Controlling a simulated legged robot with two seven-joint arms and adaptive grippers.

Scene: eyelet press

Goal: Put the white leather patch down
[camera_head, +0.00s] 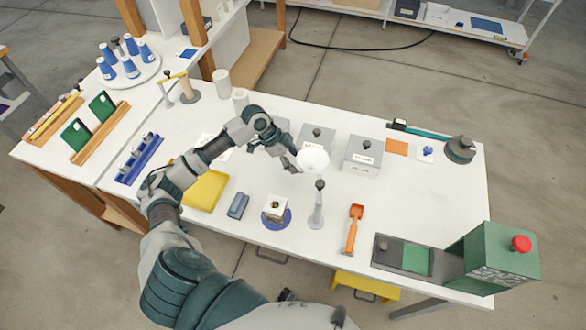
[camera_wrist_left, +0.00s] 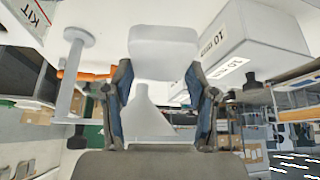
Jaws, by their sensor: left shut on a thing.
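The white leather patch (camera_head: 313,159) is a pale rounded piece at the tip of my left gripper (camera_head: 297,164) in the head view. It hangs above the table, in front of the grey lidded boxes and behind the grey post (camera_head: 317,208). In the left wrist view the patch (camera_wrist_left: 163,46) shows as a white shape at the fingertips of the left gripper (camera_wrist_left: 160,75), which is shut on it. A pale tapered shape (camera_wrist_left: 152,118) shows between the fingers; I cannot tell what it is. My right gripper is not in view.
Grey boxes (camera_head: 362,155) with knobs stand behind the patch. An orange square (camera_head: 397,147) lies to their right. An orange tool (camera_head: 353,230), a white block on a blue base (camera_head: 275,209) and a yellow tray (camera_head: 207,192) are nearer. A green press (camera_head: 490,255) stands at right.

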